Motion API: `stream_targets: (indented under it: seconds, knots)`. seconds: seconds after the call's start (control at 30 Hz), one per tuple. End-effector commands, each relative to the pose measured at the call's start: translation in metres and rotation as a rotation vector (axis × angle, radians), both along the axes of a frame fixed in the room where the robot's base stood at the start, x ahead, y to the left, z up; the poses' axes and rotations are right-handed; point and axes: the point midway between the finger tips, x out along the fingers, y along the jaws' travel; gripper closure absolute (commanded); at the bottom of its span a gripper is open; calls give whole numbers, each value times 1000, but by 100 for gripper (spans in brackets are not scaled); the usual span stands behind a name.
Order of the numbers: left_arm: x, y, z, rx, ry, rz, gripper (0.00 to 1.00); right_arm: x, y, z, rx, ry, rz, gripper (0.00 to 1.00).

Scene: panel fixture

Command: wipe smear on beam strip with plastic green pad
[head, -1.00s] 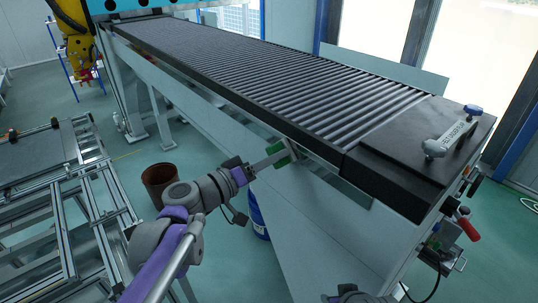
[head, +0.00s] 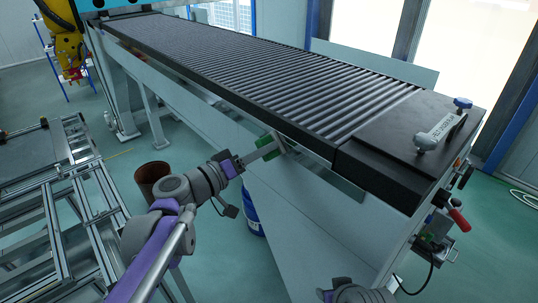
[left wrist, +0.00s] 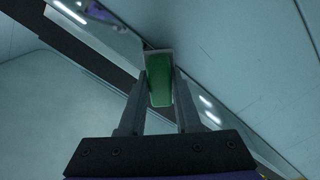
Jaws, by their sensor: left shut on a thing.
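My left gripper (head: 266,151) is shut on the green pad (head: 279,143), beside the long side of the roller conveyor and just below its dark edge. In the left wrist view the green pad (left wrist: 160,82) stands between the two fingers of the left gripper (left wrist: 161,92). A shiny metal strip (left wrist: 112,42), which looks like the beam strip, runs diagonally behind the pad. The pad's far end overlaps this strip; I cannot tell whether it touches. It also shows in the head view (head: 328,174). I cannot make out the smear. My right gripper's fingers are not in view.
The roller conveyor (head: 270,75) fills the upper middle, with a black end plate and handle (head: 440,131) at the right. A brown bin (head: 152,178) and a blue drum (head: 251,210) stand below. A metal frame (head: 60,215) stands at left.

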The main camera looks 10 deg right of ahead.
Motion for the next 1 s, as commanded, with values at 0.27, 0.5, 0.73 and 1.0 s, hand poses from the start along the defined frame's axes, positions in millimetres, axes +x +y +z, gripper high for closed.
stream_targets:
  seconds: [0.27, 0.5, 0.73, 1.0]
  knots:
    - [11, 8, 0, 0, 0, 1, 100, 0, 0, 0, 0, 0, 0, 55]
    - [27, 22, 0, 0, 0, 1, 100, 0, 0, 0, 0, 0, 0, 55]
    - [30, 25, 0, 0, 0, 0, 100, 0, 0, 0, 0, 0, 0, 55]
    - [26, 32, 0, 0, 0, 1, 100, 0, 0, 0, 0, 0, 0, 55]
